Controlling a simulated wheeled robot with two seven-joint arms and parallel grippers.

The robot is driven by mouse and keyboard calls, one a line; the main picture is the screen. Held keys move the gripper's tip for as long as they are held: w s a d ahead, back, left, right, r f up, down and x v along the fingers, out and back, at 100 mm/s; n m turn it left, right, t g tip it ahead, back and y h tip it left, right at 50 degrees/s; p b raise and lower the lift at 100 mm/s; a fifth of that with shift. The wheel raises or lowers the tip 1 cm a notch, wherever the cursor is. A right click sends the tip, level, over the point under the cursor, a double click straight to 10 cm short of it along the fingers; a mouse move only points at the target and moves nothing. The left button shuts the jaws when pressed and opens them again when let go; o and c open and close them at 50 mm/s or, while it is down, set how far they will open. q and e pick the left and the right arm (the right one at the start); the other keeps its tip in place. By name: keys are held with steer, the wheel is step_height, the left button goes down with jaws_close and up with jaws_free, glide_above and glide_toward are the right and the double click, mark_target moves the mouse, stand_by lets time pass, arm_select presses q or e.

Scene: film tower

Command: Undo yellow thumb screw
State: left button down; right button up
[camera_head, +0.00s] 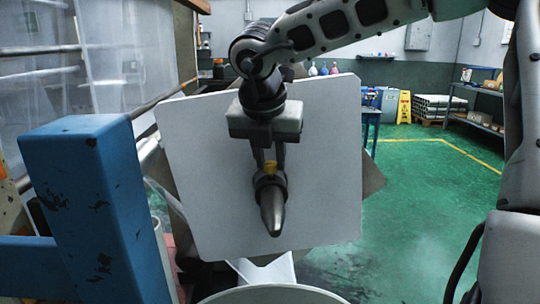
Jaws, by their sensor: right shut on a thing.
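My right gripper (270,160) reaches in from the upper right and points down in front of a white panel. Just below sits a dark metal fitting with a collar and a pointed grey tip (271,212), against the white panel (205,165). The fingers hide most of the screw, so I cannot tell whether it is still threaded in. My left gripper is out of view.
A chipped blue post (95,200) stands close at the left. A round white rim (270,295) lies at the bottom. Green floor (420,230) is open to the right. A yellow floor sign (404,107) and shelves (480,95) stand far back.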

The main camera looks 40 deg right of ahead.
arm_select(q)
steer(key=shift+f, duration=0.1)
